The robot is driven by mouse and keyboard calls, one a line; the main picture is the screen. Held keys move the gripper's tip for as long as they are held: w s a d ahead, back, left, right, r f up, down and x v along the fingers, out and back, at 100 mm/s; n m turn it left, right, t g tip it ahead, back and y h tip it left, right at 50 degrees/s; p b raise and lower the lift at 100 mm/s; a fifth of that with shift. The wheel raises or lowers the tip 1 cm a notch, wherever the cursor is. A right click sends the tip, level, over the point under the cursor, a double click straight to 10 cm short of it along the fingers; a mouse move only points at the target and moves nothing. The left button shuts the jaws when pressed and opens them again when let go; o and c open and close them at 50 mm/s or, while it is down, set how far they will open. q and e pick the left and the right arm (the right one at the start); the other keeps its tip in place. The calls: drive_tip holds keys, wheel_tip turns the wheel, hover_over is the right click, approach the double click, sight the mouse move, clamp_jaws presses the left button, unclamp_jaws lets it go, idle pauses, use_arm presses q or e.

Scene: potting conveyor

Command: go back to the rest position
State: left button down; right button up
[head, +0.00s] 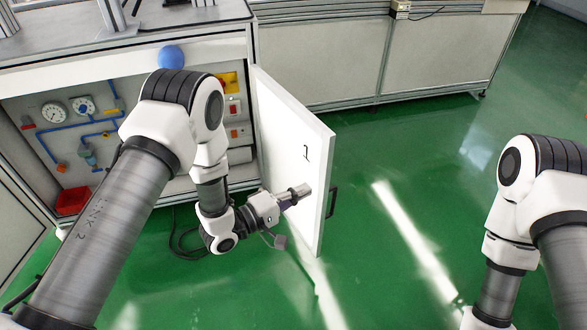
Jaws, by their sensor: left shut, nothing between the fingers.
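My left gripper (294,195) is shut and empty. It shows in front of the open white cabinet door (295,150), left of the door's dark handle (332,202). I cannot tell whether it touches the door. My left arm reaches in from the lower left and hides part of the cabinet's inside. My right arm hangs at the right edge of the head view, and its gripper is out of the picture.
The open cabinet (30,95) holds gauges, blue pipes and a red box (72,201). A blue ball-shaped thing (171,57) shows at its top edge. Dark cables (180,238) lie on the floor. The green floor (420,170) right of the door is clear.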

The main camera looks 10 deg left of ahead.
use_arm(q)
drive_tip(key=s+a+f+m+g+y, duration=0.1)
drive_tip(key=s+a+f+g+y, duration=0.2)
drive_tip(key=s+a+f+y, duration=0.35)
drive_tip(key=s+a+f+g+y, duration=0.2)
drive_tip(key=s+a+f+y, duration=0.15)
drive_tip(key=s+f, duration=0.55)
drive_tip(key=s+a+f+m+g+y, duration=0.2)
drive_tip(key=s+a+m+g, duration=0.15)
drive_tip(key=s, duration=0.35)
drive_tip(key=s+a+f+m+g+y, duration=0.1)
drive_tip(key=s+a+m+g, duration=0.25)
drive_tip(key=s, duration=0.45)
wheel_tip(320, 180, up, 19)
drive_tip(key=p, duration=1.9)
drive_tip(key=shift+d+r+g+p, duration=0.15)
drive_tip(key=shift+d+g+p, duration=0.15)
drive_tip(key=shift+d+p, duration=0.1)
